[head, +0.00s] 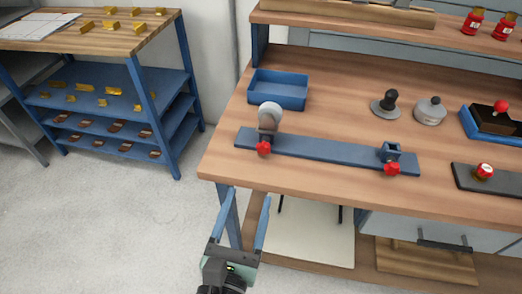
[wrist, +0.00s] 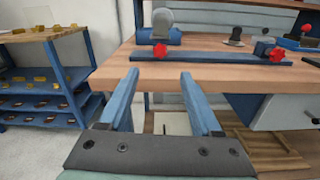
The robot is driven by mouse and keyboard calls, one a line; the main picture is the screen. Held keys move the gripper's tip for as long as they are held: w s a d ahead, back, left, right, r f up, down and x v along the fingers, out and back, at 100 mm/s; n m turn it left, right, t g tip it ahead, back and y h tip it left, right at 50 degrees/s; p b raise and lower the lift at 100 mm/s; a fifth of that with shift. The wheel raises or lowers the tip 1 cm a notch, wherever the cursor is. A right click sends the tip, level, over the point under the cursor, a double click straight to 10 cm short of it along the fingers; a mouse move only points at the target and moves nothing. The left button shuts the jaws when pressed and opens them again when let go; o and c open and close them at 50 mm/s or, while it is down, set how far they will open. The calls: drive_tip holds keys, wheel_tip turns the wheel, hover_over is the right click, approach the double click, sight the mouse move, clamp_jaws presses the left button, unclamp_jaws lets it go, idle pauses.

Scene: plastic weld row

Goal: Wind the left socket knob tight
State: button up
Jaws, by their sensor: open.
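The left socket knob (head: 263,149) is red and sits on the front of the left socket, near the left end of a long blue rail (head: 325,156) on the wooden bench. It also shows in the wrist view (wrist: 160,51). A grey-white rounded part (head: 269,116) stands in the left socket. A second red knob (head: 391,169) sits on the right socket (head: 390,152). My gripper (head: 248,194) is open and empty, with two blue fingers. It is in front of the bench's front edge, short of the left knob and apart from it.
A blue tray (head: 278,91) stands behind the left socket. A dark-knobbed piece (head: 386,103) and a grey domed piece (head: 430,110) stand to the right. A red-topped part (head: 484,172) sits on a dark plate. A blue shelf rack (head: 150,100) stands left; open floor lies between.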

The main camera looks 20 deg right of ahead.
sight(263, 150)
drive_tip(key=x, duration=1.1)
drive_tip(key=shift+w+d, duration=0.15)
drive_tip(key=shift+w, duration=0.05)
clamp_jaws()
